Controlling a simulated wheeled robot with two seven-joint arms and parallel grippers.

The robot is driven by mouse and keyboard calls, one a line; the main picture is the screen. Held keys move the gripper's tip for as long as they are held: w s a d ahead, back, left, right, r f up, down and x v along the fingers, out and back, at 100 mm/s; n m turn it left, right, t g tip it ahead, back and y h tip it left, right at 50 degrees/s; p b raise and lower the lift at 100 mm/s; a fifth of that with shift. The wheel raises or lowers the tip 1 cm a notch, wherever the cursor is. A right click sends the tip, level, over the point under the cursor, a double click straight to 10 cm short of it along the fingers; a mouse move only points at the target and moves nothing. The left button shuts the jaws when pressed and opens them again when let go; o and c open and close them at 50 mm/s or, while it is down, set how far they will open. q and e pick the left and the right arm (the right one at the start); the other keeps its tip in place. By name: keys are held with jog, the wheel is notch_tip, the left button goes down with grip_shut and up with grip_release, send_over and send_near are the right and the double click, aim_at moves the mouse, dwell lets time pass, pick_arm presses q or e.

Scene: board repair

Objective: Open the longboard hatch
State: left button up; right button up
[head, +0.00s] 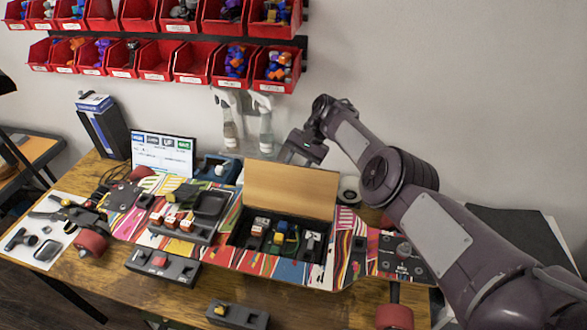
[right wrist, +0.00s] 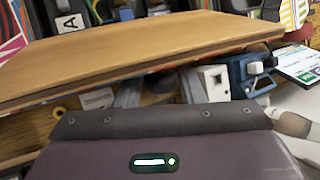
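The lid's wood panel (right wrist: 140,55) also spans the right wrist view. Inside the compartment are small red, yellow and green parts. My right gripper (head: 286,159) is behind the lid near its top edge. In the right wrist view its two fingers (right wrist: 160,92) look spread apart beside the lid, with nothing held; their tips are partly hidden. My left gripper is not in view.
A grey parts tray (head: 205,230) sits on the board left of the compartment. Dark blocks (head: 160,267) lie in front. A screen (head: 162,154), a blue device (head: 220,168) and spray bottles (head: 265,130) stand behind. Red bins (head: 212,63) hang on the wall.

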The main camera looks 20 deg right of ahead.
jog(key=shift+o, duration=0.9)
jog(key=b+v, duration=0.1)
jog(key=v, duration=0.6)
jog(key=shift+d+r, duration=0.2)
jog(key=shift+r, duration=0.15)
jog(key=shift+w, duration=0.1)
